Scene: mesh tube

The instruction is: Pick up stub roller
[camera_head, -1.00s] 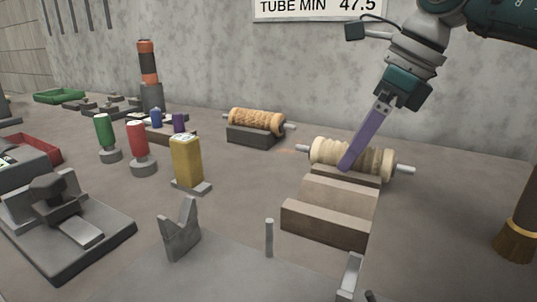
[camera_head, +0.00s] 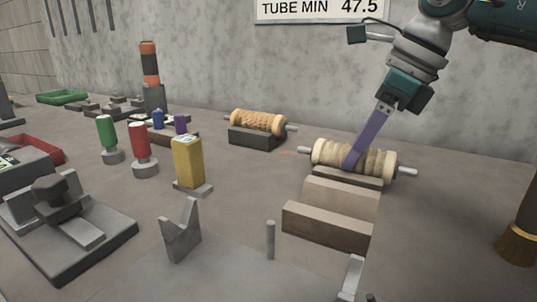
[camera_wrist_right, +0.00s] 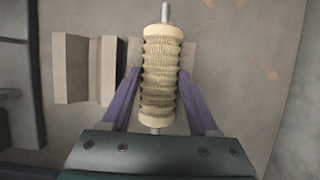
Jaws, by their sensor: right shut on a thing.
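The stub roller (camera_head: 375,162), a pale ribbed roller with cream end collars and a metal shaft, lies at the brown stepped block (camera_head: 332,228) on the right of the bench. I cannot tell whether it still touches its support. My right gripper (camera_head: 350,164) reaches down to it with purple fingers. In the right wrist view, the right gripper's fingers (camera_wrist_right: 160,88) are on both sides of the roller (camera_wrist_right: 160,52), shut on its ribbed middle. The shaft sticks out at both ends. My left gripper is not in view.
A second, tan roller (camera_head: 258,122) sits on a dark block behind, to the left. Yellow (camera_head: 187,160), red (camera_head: 141,142) and green (camera_head: 106,132) bottles stand left. A grey V-shaped stand (camera_head: 181,232) and a thin post (camera_head: 270,240) are in front. A brush (camera_head: 519,238) is at far right.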

